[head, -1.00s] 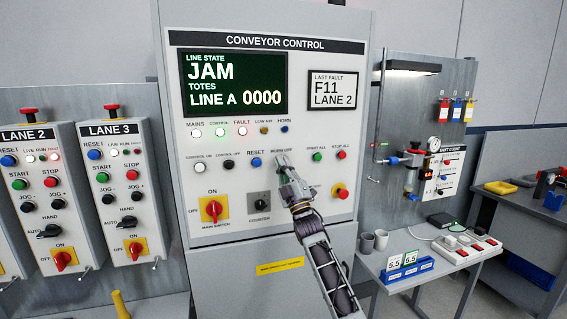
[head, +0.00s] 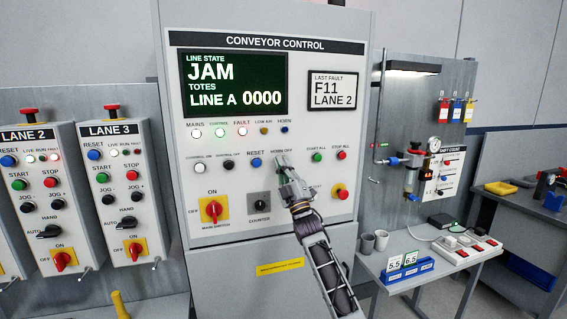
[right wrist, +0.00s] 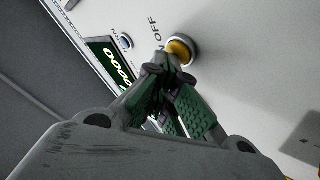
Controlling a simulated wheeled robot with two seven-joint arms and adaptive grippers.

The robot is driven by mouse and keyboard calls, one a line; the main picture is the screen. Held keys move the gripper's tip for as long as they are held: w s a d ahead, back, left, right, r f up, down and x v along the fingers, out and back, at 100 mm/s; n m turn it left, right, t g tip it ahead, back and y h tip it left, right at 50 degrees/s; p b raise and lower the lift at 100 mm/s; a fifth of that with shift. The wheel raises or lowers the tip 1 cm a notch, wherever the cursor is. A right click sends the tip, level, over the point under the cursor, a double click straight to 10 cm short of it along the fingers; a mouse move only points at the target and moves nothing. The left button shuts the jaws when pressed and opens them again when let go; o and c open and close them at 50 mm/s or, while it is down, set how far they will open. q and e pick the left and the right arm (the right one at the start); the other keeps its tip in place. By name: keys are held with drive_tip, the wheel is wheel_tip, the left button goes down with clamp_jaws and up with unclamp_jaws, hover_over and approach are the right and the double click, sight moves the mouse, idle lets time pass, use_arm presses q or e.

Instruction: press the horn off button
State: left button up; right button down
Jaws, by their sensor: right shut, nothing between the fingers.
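The horn off button is a round yellow button (right wrist: 180,50) in a pale ring, beside lettering ending in "OFF" in the right wrist view. In the head view the "HORN OFF" label (head: 283,151) shows on the conveyor control panel, and my gripper hides the button below it. My right gripper (head: 280,161) is shut and empty, its fingertips at the button. In the right wrist view its fingertips (right wrist: 162,62) overlap the button's near edge; I cannot tell whether they touch it. My left gripper is not in view.
The blue reset button (head: 256,162) is left of the gripper; the green start all button (head: 316,157) and red stop all button (head: 341,155) are right. The red main switch (head: 213,211) and key counter (head: 259,204) are below. A side table (head: 440,262) stands at right.

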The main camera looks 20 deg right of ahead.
drive_tip(key=shift+s, duration=0.15)
drive_tip(key=shift+s+p, duration=0.35)
drive_tip(key=shift+s, duration=0.6)
drive_tip(key=shift+s, duration=0.2)
drive_tip(key=s+p, duration=0.1)
drive_tip(key=s, duration=0.3)
drive_tip(key=shift+s+d, duration=0.1)
drive_tip(key=shift+s, duration=0.25)
idle(0.7)
